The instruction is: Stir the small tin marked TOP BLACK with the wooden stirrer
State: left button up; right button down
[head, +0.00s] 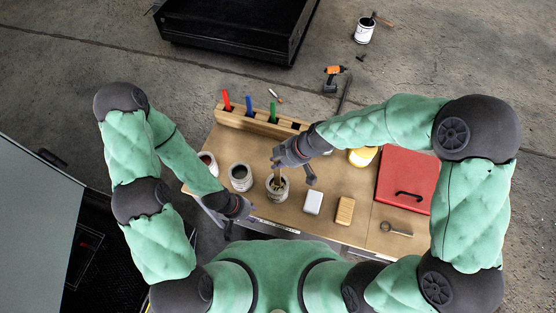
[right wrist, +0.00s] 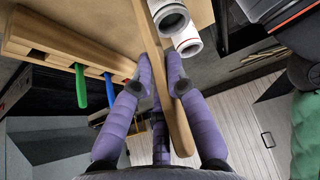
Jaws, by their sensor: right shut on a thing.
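A wooden stirrer (right wrist: 168,88) is gripped by my right gripper (head: 279,164); the right wrist view shows it between the fingers. In the head view its lower end goes down into the mouth of a small tin (head: 277,194) on the table. More open tins stand to the left of it, a dark-filled one (head: 240,186) and one at the table's left edge (head: 207,169). I cannot read any label, so I cannot tell which is marked TOP BLACK. My left gripper (head: 215,222) is open and empty at the table's front left edge.
A wooden rack (head: 259,122) with red, blue and green handles lines the table's back. A white block (head: 313,202), a wooden-backed brush (head: 345,210), a yellow-lidded tin (head: 361,157), a red case (head: 406,179) and a small metal tool (head: 396,229) lie to the right.

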jog(key=shift+f+b, duration=1.75)
jog(key=shift+b, duration=0.15)
jog(key=shift+a, duration=0.1)
